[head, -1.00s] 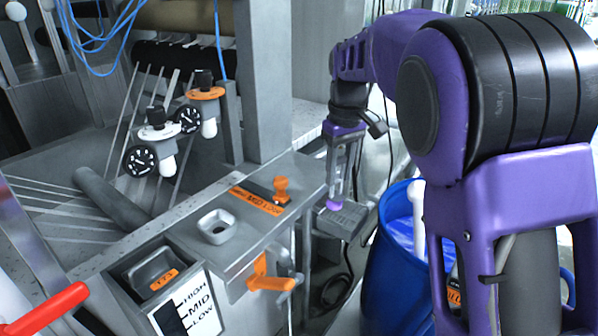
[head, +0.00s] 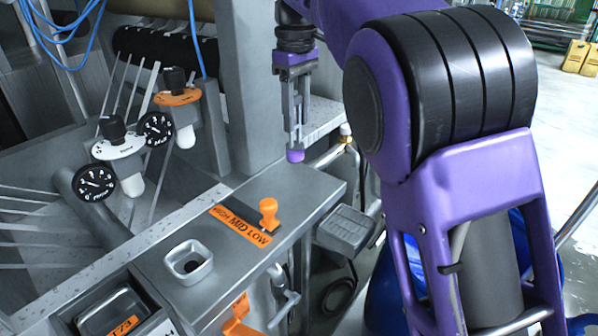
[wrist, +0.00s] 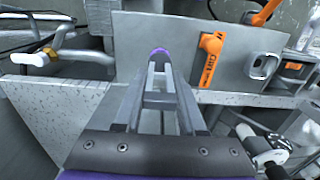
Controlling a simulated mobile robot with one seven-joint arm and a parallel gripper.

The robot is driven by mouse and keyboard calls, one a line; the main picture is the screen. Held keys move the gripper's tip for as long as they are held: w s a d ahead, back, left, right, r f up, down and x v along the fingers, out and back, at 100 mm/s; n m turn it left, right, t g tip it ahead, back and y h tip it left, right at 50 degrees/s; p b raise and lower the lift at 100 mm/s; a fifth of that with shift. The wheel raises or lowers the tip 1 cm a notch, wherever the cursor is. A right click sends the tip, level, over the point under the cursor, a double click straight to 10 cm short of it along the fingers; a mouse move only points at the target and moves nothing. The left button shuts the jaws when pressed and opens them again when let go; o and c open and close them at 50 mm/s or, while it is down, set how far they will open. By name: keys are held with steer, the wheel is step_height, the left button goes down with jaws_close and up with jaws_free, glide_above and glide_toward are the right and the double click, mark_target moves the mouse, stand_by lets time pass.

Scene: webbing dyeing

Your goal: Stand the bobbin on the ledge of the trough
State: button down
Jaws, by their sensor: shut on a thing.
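A small purple piece, seemingly the bobbin (head: 295,156), is at the tips of my gripper (head: 296,138). The bobbin is in the air, apart from the ledge.
The metal shelf (head: 315,190) carries an orange knob (head: 268,215), a HIGH MID LOW label (head: 240,227) and a square cup (head: 188,262). Two dial gauges (head: 95,182) hang over the trough. A grey post (head: 245,90) stands left of my gripper. A blue barrel (head: 520,250) is at the right.

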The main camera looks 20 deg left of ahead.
mark_target(296, 146)
steer(key=f+b, duration=0.1)
steer(key=f, duration=0.4)
steer(key=shift+s, duration=0.2)
steer(key=shift+f+b, duration=0.45)
steer(key=shift+f, duration=1.85)
steer(key=shift+f, duration=0.1)
steer(key=c, duration=0.5)
jaws_free()
step_height(296, 146, up, 12)
steer(key=p, duration=0.2)
steer(key=shift+w+p, duration=0.1)
steer(key=shift+p, duration=0.2)
